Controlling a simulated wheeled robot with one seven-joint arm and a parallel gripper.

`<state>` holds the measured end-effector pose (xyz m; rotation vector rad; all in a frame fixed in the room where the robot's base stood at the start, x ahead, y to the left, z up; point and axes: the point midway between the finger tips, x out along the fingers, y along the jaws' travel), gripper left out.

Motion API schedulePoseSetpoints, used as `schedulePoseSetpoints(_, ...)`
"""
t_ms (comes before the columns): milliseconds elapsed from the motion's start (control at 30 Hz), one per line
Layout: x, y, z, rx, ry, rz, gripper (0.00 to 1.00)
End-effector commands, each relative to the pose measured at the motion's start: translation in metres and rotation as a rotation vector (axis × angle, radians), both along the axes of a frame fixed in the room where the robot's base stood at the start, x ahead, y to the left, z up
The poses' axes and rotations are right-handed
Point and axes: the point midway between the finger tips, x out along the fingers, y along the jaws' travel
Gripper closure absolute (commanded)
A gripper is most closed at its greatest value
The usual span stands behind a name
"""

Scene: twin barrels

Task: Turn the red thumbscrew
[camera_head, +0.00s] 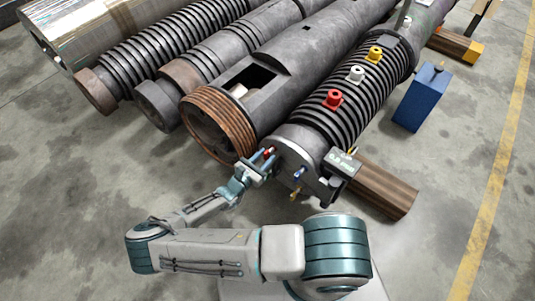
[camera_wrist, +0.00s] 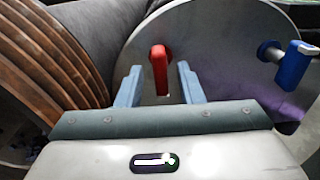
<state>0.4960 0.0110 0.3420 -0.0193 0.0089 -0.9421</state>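The red thumbscrew (camera_wrist: 159,70) sticks out from the grey round end plate (camera_wrist: 215,45) of the right barrel. It also shows small in the head view (camera_head: 267,153). Its handle hangs roughly vertical in the wrist view. My gripper (camera_wrist: 160,80) is open, with one blue finger on each side of the red handle and a visible gap on both sides. In the head view my gripper (camera_head: 262,165) is at the barrel's end plate. How deep the handle sits between the fingers is hard to tell.
A blue thumbscrew (camera_wrist: 294,66) sits on the plate to the right. The brown-ringed barrel end (camera_head: 215,125) is close on the left. Red, white and yellow knobs line the right barrel's top. A blue box (camera_head: 421,97) and wooden beam (camera_head: 380,187) lie right.

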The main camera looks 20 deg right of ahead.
Motion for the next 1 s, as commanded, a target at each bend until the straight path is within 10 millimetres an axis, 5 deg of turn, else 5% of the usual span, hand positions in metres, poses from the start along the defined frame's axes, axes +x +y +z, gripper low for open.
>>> schedulePoseSetpoints(533, -0.032, 0.044, -0.002, 0.002, 0.001, 0.0, 0.66)
schedulePoseSetpoints(1000, -0.036, 0.048, 0.0, -0.001, 0.001, 0.0, 0.66)
